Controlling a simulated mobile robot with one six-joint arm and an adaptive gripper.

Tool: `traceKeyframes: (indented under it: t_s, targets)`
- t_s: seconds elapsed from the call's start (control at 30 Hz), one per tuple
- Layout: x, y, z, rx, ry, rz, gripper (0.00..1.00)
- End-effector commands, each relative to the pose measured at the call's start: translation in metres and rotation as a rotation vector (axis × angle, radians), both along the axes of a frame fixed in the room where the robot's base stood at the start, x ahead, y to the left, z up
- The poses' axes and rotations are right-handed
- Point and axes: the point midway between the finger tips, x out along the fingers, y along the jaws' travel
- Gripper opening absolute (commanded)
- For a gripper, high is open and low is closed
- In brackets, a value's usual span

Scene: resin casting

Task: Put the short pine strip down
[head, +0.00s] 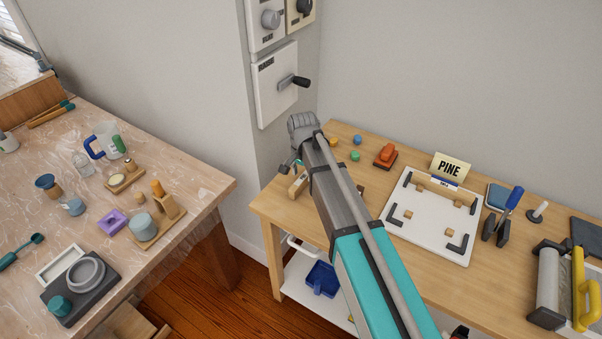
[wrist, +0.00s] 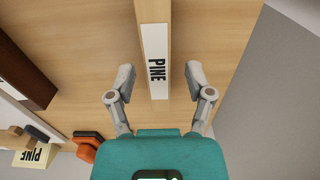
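A pale pine strip with a white PINE label (wrist: 155,62) lies on the wooden bench top. In the wrist view it runs from the top edge down between my fingers. My gripper (wrist: 159,68) is open, with one finger on each side of the strip and a visible gap on both sides. In the head view my gripper (head: 292,167) is over the bench's left end, and part of a pale strip (head: 299,186) shows beside it. My arm hides much of that area. I cannot tell the strip's full length.
A white board (head: 425,228) with black corner brackets and pale wood pieces lies right of my arm, before a PINE sign (head: 450,168). A dark brown block (wrist: 22,75) is left of the strip in the wrist view.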

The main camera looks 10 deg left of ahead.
Motion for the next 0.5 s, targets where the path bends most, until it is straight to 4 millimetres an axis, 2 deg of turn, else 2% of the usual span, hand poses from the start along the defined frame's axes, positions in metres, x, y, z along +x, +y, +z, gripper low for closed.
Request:
traceKeyframes:
  t_s: [0.03,0.5]
  targets:
    - [0.0,0.0,0.009,0.0,0.0,0.0,0.66]
    - [0.0,0.0,0.048,0.0,0.0,0.0,0.66]
